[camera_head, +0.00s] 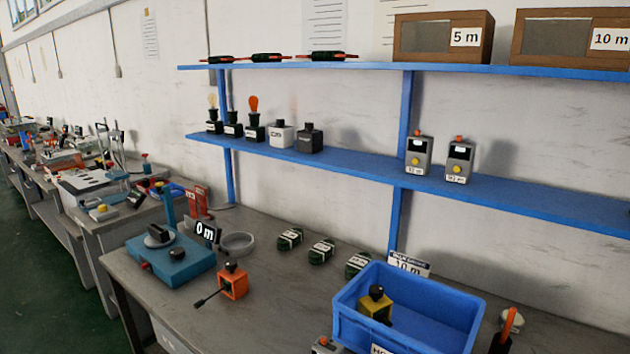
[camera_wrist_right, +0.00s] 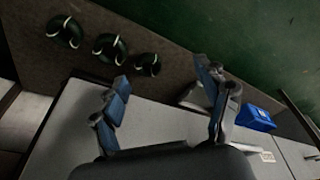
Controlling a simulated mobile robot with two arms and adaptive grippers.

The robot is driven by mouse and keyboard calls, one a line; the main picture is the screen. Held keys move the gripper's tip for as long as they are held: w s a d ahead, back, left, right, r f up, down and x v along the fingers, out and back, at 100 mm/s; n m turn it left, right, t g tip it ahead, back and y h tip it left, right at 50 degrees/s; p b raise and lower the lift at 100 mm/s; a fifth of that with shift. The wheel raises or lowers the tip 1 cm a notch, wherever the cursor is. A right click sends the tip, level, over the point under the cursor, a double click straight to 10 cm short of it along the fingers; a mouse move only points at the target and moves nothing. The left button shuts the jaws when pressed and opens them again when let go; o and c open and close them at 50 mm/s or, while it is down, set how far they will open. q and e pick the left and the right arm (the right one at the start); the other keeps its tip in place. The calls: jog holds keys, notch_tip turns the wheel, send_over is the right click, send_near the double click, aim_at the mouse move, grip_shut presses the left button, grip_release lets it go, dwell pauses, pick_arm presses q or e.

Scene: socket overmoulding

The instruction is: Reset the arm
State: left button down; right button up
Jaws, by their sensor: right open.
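My right gripper (camera_wrist_right: 172,92) shows in the right wrist view with its two blue-grey fingers spread wide apart. Nothing sits between the fingers; a pale grey surface (camera_wrist_right: 165,128) shows behind them. No arm or gripper of mine shows in the head view. My left gripper is in neither view.
The grey workbench (camera_head: 285,290) carries a blue bin (camera_head: 430,322) at front right, a blue device (camera_head: 170,262), an orange block (camera_head: 233,282) and green coils (camera_head: 321,251). Coils (camera_wrist_right: 110,46) also show in the wrist view. Blue shelves (camera_head: 345,163) hold small devices above.

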pick_arm(q)
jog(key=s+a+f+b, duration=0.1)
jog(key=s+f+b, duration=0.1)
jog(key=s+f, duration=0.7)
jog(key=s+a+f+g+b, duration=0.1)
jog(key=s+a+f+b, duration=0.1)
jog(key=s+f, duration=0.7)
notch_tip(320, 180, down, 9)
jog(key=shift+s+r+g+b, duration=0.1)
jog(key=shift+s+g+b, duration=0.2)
jog(key=shift+b, duration=0.25)
pick_arm(e)
jog(key=s+d+f, duration=0.1)
jog(key=s+f, duration=0.8)
jog(key=f, duration=0.4)
jog(key=s+d+f+g, duration=0.1)
jog(key=s+d+f, duration=0.1)
jog(key=s+f, duration=0.7)
notch_tip(320, 180, down, 5)
jog(key=shift+s+d+r+g, duration=0.1)
jog(key=shift+s+d+g, duration=0.05)
jog(key=shift+s+g, duration=0.15)
